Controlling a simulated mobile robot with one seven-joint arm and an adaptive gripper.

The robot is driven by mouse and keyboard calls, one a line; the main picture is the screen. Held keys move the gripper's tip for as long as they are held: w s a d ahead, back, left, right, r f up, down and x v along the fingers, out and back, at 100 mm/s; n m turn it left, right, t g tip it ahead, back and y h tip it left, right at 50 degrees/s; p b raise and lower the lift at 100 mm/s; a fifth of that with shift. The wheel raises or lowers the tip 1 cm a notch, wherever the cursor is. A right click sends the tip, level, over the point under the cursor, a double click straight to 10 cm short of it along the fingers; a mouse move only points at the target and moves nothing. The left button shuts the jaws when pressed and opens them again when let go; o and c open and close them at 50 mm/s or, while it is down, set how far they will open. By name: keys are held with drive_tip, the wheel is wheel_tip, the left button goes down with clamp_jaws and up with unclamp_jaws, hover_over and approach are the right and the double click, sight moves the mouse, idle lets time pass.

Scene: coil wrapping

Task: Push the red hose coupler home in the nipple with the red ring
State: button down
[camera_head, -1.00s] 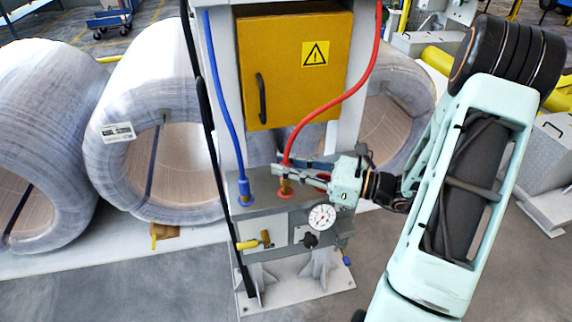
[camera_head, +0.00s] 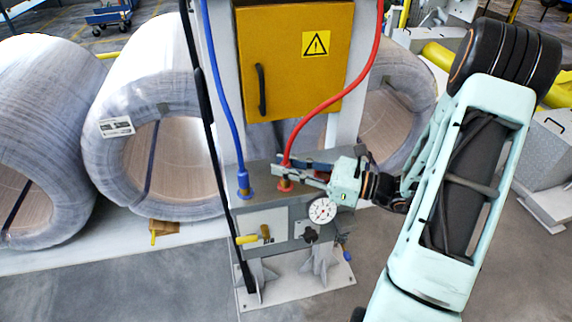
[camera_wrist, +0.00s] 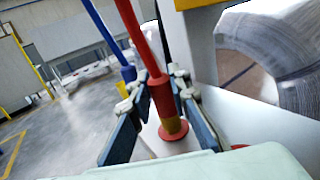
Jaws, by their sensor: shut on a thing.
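The red hose coupler (camera_wrist: 162,92) stands upright over the brass nipple (camera_wrist: 170,125) with the red ring (camera_wrist: 174,134) at its foot.
A blue hose coupler (camera_head: 243,181) stands on its own nipple to the left, close to my fingers. The grey block (camera_head: 265,218) carries a gauge (camera_head: 322,210) and a yellow-handled valve (camera_head: 249,239). A yellow cabinet (camera_head: 290,65) is above. Wrapped coils (camera_head: 120,150) stand behind.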

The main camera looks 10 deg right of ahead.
drive_tip(key=shift+f, duration=0.1)
drive_tip(key=c, duration=1.7)
unclamp_jaws()
drive_tip(key=shift+c, duration=0.2)
drive_tip(key=v, duration=1.2)
